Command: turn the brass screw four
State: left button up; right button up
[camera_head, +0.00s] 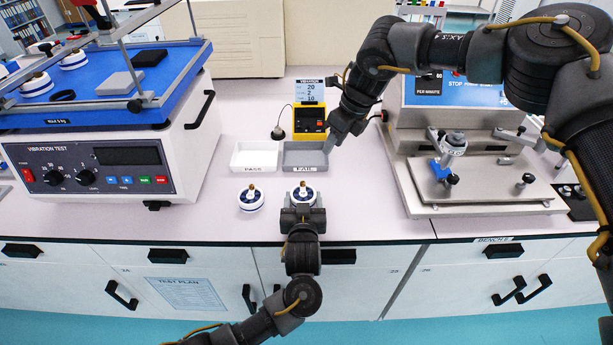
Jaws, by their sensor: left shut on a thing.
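A round white part with a dark blue band (309,192) stands near the bench's front edge, with a small brass screw (302,184) on top. My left gripper (303,202) reaches it from the front and is shut on it, hiding its near side. A second such part (251,201) stands just to the left, also with a brass piece (251,187) on top. I cannot tell which screw is number four. My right gripper (329,146) hangs by the right end of the grey FAIL tray; whether its fingers are open is too small to tell.
A white PASS tray (254,170) and the grey FAIL tray (304,169) sit behind the parts. A yellow vibration meter (309,121) stands behind them. The vibration tester (110,175) is at left, a metal test rig (470,200) at right. Bench right of the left gripper is clear.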

aim_at(303, 182)
jog(key=a+f+n, duration=0.2)
jog(key=f, duration=0.1)
jog(key=s+a+f+n, duration=0.1)
jog(key=a+f+n, duration=0.1)
jog(key=f+n, duration=0.1)
jog(key=a+f+n+g+y, duration=0.1)
jog(key=a+f+n, duration=0.1)
jog(key=a+f, duration=0.1)
jog(key=shift+s+a+f+n, duration=0.1)
jog(key=shift+s+f+n, duration=0.25)
jog(key=shift+f, duration=0.4)
